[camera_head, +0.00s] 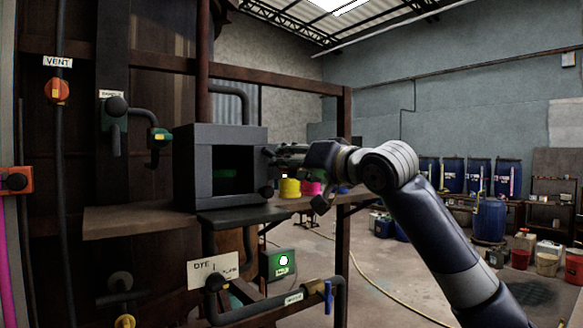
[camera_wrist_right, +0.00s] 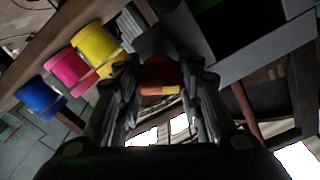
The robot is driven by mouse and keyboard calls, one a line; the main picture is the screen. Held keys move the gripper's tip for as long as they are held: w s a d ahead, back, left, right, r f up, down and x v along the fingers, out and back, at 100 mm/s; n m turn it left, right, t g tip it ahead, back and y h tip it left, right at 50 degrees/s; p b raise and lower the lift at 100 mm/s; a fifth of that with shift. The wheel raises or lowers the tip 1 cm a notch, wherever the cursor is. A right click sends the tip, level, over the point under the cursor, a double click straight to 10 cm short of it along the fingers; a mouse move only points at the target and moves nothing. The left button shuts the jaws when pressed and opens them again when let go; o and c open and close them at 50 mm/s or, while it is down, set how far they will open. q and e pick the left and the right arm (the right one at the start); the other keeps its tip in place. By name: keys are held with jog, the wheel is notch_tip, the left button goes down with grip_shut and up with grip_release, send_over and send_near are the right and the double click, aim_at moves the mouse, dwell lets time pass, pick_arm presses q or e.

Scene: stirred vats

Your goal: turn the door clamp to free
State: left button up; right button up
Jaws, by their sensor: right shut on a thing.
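The dark grey box (camera_head: 184,165) stands on a shelf with its front opening showing a dark inside and something green. My right gripper (camera_head: 281,156) reaches in from the right to the box's upper right edge. In the right wrist view, its fingers (camera_wrist_right: 160,88) are closed around a red-orange rounded part with a yellow mark, which I take as the door clamp (camera_wrist_right: 157,73). In the head view the gripper hides this part. Its exact turn angle cannot be told. My left gripper is not in view.
A yellow pot (camera_head: 290,188) and a pink pot (camera_head: 312,188) stand close below my right gripper; a blue pot (camera_wrist_right: 40,97) shows in the wrist view. A steel post (camera_head: 344,240) rises beside the shelf (camera_head: 130,222). Pipes with valves are at left.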

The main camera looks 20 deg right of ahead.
jog(key=m+b, duration=0.1)
jog(key=m, duration=1)
jog(key=shift+m, duration=0.4)
dwell(0.3)
jog(key=o, duration=1.1)
jog(key=shift+s+d, duration=0.1)
jog(key=shift+s, duration=0.05)
jog(key=v, duration=1.1)
jog(key=shift+s+d, duration=0.1)
jog(key=shift+s, duration=0.2)
